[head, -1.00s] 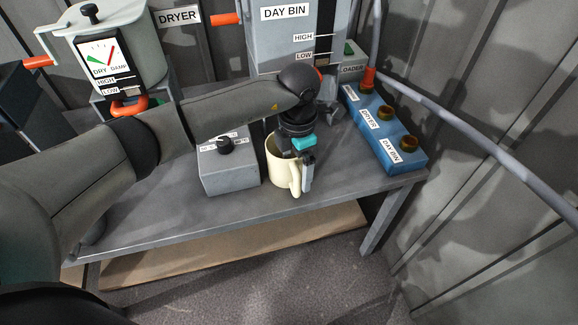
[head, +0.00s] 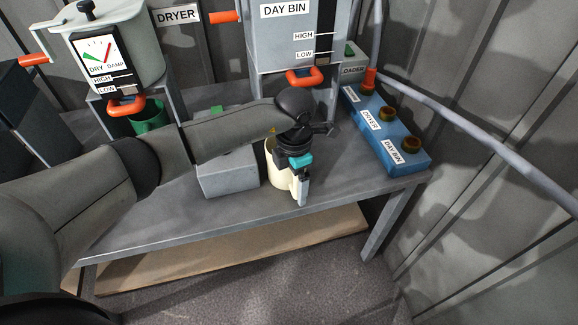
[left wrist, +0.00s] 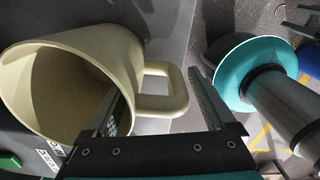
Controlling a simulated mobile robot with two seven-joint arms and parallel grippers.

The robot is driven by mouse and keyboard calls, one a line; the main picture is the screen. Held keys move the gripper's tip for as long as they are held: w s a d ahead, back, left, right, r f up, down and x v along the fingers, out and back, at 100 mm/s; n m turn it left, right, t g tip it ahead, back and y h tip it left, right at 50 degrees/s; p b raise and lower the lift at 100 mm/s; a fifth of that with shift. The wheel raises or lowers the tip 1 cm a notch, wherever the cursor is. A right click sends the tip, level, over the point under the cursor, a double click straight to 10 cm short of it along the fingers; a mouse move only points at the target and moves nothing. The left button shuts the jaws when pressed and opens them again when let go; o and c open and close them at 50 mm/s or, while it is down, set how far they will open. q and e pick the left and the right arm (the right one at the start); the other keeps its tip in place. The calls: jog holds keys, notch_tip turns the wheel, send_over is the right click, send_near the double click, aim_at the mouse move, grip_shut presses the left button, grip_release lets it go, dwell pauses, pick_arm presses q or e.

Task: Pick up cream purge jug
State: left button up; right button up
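The cream purge jug (head: 279,182) stands upright near the front edge of the grey bench, partly hidden by my left gripper (head: 300,188). In the left wrist view the open-topped jug (left wrist: 115,55) fills the left side, with its handle (left wrist: 176,92) pointing right. My left gripper (left wrist: 160,105) is open there, one finger close to the jug wall and the other beyond the handle. The handle shows between the fingers, with a gap to the right finger. I cannot tell whether the left finger touches the jug.
A grey control box (head: 228,174) stands just left of the jug. A blue block (head: 385,130) with labelled ports lies to the right. The dryer (head: 120,45) and day bin (head: 290,45) stand behind, with a green cup (head: 149,118) below the dryer. The right front bench is clear.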

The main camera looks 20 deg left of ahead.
pick_arm(q)
jog(key=c, duration=1.3)
jog(key=shift+r, duration=0.15)
jog(key=shift+r, duration=0.55)
notch_tip(320, 180, up, 8)
jog(key=p, duration=0.3)
jog(key=shift+r, duration=0.25)
jog(key=shift+r+p, duration=1.4)
jog(key=shift+r, duration=3.7)
pick_arm(e)
jog(key=s+d+f, duration=0.6)
jog(key=s, duration=0.2)
jog(key=shift+s+d+h, duration=0.3)
jog(key=shift+s+d, duration=0.05)
